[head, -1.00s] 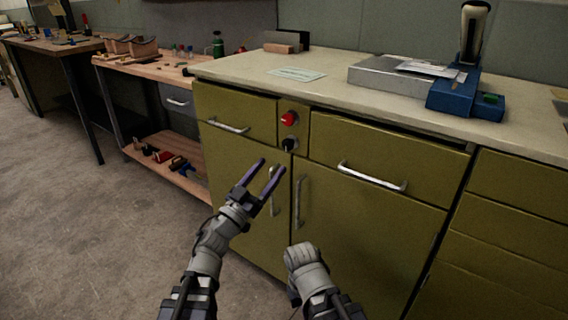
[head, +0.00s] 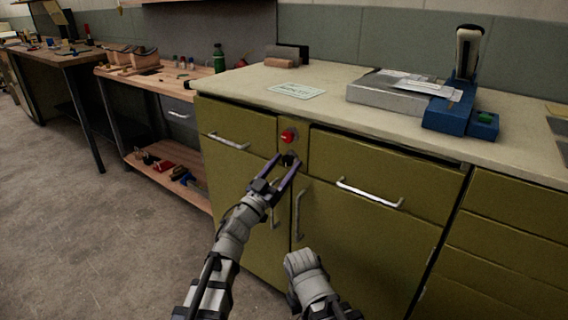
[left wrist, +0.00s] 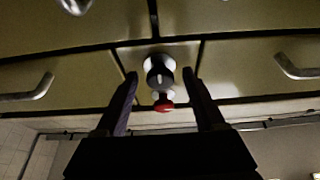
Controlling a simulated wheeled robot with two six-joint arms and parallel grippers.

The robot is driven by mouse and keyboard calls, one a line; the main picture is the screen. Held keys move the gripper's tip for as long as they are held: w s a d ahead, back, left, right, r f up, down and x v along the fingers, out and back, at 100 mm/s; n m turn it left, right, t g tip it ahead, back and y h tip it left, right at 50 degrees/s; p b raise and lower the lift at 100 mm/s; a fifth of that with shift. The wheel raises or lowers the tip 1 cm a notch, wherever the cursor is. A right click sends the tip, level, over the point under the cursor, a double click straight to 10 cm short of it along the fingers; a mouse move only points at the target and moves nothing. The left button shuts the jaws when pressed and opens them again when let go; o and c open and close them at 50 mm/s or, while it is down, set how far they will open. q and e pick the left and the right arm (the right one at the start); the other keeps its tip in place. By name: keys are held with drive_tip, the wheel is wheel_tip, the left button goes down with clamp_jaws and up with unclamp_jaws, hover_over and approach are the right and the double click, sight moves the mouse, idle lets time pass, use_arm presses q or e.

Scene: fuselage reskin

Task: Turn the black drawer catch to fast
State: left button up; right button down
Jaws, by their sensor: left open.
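The black drawer catch (head: 290,159) is a small round knob on the narrow panel between two drawers of the olive cabinet. It also shows in the left wrist view (left wrist: 159,72), with a pale mark on its face. A red knob (head: 289,136) sits just above it; in the left wrist view the red knob (left wrist: 163,106) appears below the catch. My left gripper (head: 290,160) is open, its fingers pointing at the catch, one to each side in the picture. I cannot tell whether they touch it. My right arm shows at the bottom, but its fingertips are not visible.
The cabinet has a left drawer handle (head: 228,141), a right drawer handle (head: 370,194) and door handles below. A card (head: 297,91), a grey box (head: 385,92) and a blue press (head: 462,115) stand on the countertop. A wooden bench (head: 150,80) is at left.

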use_arm(q)
clamp_jaws()
idle(0.5)
